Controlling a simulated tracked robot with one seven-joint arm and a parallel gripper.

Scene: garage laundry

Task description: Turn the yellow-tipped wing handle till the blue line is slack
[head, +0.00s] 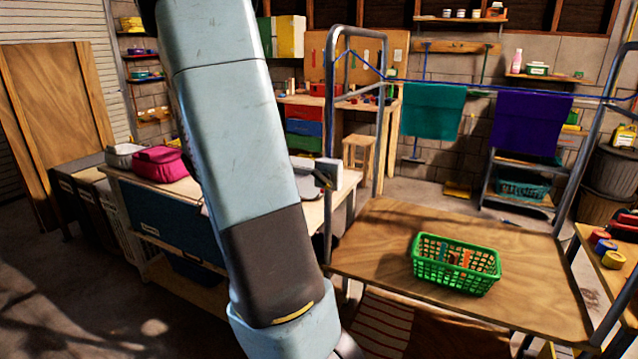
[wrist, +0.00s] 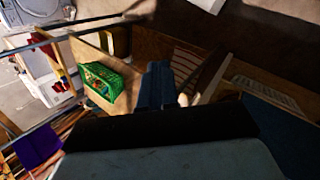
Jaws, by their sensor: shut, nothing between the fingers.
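The blue line (head: 480,88) runs nearly straight across the back of the head view, between the grey tube posts. A teal cloth (head: 432,110) and a purple cloth (head: 530,122) hang from it. The purple cloth also shows in the wrist view (wrist: 38,147). My gripper (wrist: 157,70) shows in the wrist view as two dark blue fingers, shut and empty, above the wooden floor of the frame. In the head view my arm hides the middle, and my gripper is out of frame.
A green basket (head: 455,264) with small items stands on a wooden platform (head: 385,235) between grey tube posts (head: 329,170). A side table (head: 605,250) with coloured rolls is at right.

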